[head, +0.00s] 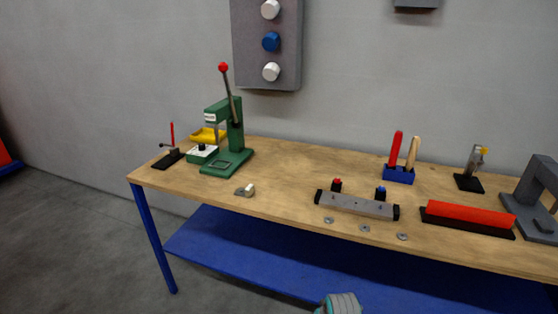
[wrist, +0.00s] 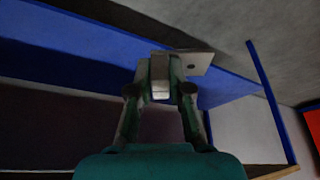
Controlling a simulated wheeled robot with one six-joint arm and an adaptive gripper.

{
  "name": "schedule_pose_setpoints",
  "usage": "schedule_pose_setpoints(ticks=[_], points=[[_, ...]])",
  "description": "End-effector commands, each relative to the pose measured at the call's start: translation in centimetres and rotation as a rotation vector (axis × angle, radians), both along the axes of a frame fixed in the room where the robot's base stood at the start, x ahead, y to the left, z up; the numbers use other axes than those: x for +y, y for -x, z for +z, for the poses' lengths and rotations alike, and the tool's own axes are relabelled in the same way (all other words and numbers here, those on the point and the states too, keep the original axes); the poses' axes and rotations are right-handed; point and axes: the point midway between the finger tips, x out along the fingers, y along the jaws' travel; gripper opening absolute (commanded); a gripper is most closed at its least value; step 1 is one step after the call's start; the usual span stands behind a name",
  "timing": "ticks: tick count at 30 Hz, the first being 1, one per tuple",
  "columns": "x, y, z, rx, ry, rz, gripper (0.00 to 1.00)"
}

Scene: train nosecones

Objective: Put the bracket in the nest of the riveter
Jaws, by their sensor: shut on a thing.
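The green riveter (head: 235,135), with a red-knobbed lever, stands upright on the left part of the wooden table in the head view. Its base has a pale-outlined nest (head: 221,163) at the front, which looks empty. In the wrist view my gripper (wrist: 160,75) is shut on the bracket (wrist: 198,62), a small grey metal piece with a flat plate sticking out to the right of the fingers. The fingers hide part of the bracket. In the head view only a part of my arm shows at the bottom edge, and the bracket is out of sight, well away from the riveter.
A small grey piece with a white knob (head: 248,189) lies in front of the riveter. A green-and-white box (head: 201,154), yellow bin (head: 207,136) and black toggle clamp (head: 169,158) crowd its left. A grey fixture (head: 357,205) stands mid-table. A blue shelf (head: 260,262) runs below.

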Motion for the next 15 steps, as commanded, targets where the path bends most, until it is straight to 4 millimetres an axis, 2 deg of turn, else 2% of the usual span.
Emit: schedule_pose_setpoints(ticks=[1,6,10,15], points=[[-1.1,1.6,-1.1,0.003,0.001,-0.030,0.00],[-3.6,5.7,-3.4,-0.002,0.003,-0.116,0.00],[-4.7,7.7,-4.4,-0.005,0.004,-0.158,0.00],[-5.4,9.0,-4.9,-0.009,0.005,-0.186,0.00]])
